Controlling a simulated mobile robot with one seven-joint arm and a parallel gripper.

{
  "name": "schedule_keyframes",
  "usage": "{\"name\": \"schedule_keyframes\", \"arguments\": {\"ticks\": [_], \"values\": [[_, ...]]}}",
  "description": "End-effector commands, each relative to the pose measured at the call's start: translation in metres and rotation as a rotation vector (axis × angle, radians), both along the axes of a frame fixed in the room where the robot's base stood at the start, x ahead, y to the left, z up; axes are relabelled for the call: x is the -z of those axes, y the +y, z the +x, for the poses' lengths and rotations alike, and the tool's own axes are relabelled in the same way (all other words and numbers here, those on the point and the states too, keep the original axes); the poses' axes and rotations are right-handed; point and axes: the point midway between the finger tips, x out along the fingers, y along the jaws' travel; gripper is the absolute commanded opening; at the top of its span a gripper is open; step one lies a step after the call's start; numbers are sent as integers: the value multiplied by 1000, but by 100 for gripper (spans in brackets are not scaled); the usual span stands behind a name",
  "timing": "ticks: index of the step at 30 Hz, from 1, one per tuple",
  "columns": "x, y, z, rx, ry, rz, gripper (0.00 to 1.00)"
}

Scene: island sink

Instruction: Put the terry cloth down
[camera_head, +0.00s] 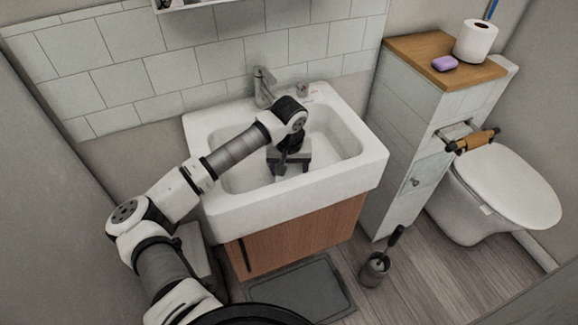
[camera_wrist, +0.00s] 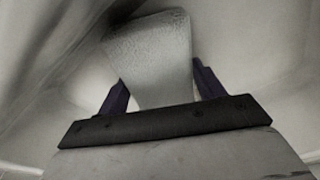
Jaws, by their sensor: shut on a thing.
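The terry cloth (camera_wrist: 152,52) is a pale, finely textured piece between the two dark fingers of my gripper (camera_wrist: 160,88) in the wrist view. My gripper is shut on it. In the head view my gripper (camera_head: 290,168) points down inside the white sink basin (camera_head: 345,140). The cloth cannot be made out in the head view, where my gripper and wrist cover that spot. I cannot tell whether the cloth touches the basin floor.
A tap (camera_head: 263,88) stands at the sink's back edge, close to my wrist. A tiled cabinet to the right has a wooden top (camera_head: 412,50) with a purple soap (camera_head: 445,63) and a paper roll (camera_head: 475,40). A toilet (camera_head: 505,185) and a toilet brush (camera_head: 376,267) are further right.

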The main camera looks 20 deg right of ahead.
Motion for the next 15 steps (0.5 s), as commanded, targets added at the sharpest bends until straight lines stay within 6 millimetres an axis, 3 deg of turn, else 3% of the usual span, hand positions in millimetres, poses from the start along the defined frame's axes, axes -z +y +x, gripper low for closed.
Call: {"name": "schedule_keyframes", "arguments": {"ticks": [6,7,12,15], "values": [[4,0,0,1,0,1,46],[4,0,0,1,0,1,69],[3,0,0,1,0,1,89],[3,0,0,0,0,1,89]]}}
